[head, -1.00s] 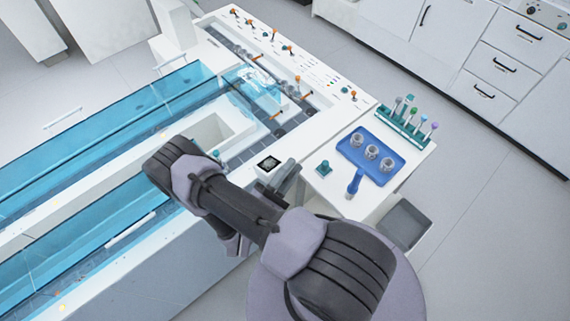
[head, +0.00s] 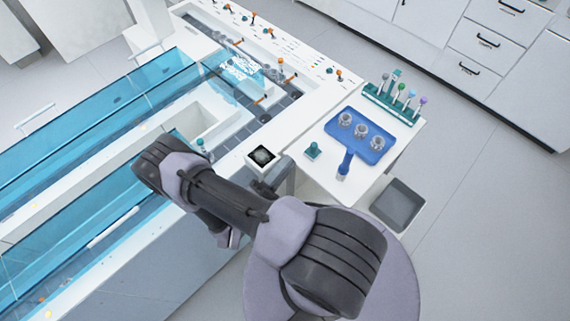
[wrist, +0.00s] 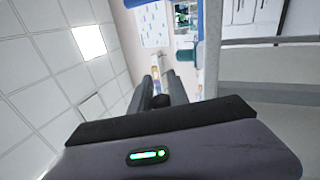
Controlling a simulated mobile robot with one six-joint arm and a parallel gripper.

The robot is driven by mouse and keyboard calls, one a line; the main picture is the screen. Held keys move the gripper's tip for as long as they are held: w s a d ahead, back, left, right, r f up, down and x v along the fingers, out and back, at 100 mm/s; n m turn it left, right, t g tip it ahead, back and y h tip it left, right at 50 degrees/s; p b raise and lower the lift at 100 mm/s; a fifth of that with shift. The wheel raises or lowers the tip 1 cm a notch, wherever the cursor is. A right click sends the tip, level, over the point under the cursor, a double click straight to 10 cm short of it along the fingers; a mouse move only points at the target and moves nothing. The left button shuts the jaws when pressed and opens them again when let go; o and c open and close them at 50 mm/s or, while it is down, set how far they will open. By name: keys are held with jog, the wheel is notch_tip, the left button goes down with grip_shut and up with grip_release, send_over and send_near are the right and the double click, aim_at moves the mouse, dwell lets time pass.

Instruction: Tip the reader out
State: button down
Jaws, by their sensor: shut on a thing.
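A small white box with a dark square window (head: 262,156), which looks like the reader, sits at the near end of the white bench. A dark grey part shows just right of it, partly behind my arm; I cannot tell what it is. My gripper is mostly hidden behind my arm in the head view. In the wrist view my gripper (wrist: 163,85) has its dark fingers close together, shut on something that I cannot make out. A pale strip with coloured marks shows by the fingertips; I cannot tell whether it is held or behind them.
A grey bin (head: 397,203) stands below. Blue clear-walled channels (head: 60,165) run left.

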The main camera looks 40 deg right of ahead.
jog(key=c, duration=1.3)
grip_release()
jog(key=v, duration=1.7)
jog(key=shift+a+f, duration=0.15)
jog(key=shift+a, duration=0.05)
